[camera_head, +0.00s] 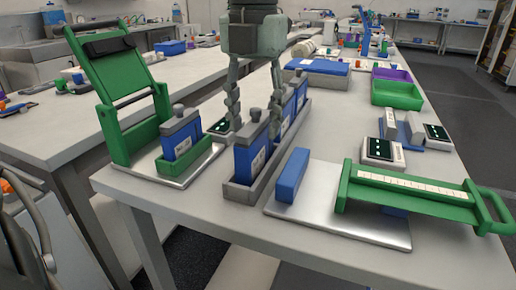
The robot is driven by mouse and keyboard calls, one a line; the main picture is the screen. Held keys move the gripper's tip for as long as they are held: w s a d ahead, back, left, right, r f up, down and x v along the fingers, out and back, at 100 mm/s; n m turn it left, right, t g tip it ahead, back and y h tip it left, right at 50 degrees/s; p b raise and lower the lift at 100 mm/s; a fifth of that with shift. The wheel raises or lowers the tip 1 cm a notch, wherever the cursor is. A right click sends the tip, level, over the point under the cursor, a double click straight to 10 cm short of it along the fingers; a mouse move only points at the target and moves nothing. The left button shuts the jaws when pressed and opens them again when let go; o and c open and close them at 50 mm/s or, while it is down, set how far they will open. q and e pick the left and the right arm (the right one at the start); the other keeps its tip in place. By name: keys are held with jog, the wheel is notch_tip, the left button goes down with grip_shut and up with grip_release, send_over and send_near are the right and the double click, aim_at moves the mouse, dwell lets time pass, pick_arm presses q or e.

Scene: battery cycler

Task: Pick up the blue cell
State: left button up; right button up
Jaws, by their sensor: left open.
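Several blue cells with grey tops stand upright in a row in a grey rack (238,192) in the middle of the bench. The nearest blue cell (242,160) has a pale label, and another blue cell (296,88) shows farther back. One more blue cell (181,138) stands in a green holder (203,160) at the left. My left gripper (255,124) points down over the rack, open, with its fingers apart on either side of the row. I cannot tell whether a finger touches a cell. My right gripper is not in view.
A green frame (118,72) stands tilted up behind the left holder. A blue block (292,175) and a green lid with a handle (410,192) are on a metal plate (340,226) at right. Small meters (382,151) and green and purple trays (397,95) lie beyond.

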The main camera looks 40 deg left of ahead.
aim_at(256, 140)
pick_arm(q)
jog(key=f, duration=0.4)
jog(key=shift+w+f, duration=0.2)
jog(key=shift+f, duration=0.1)
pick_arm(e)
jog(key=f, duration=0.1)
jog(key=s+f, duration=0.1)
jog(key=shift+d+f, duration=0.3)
pick_arm(q)
jog(key=shift+c, duration=0.4)
grip_shut()
jog(key=shift+r, duration=0.1)
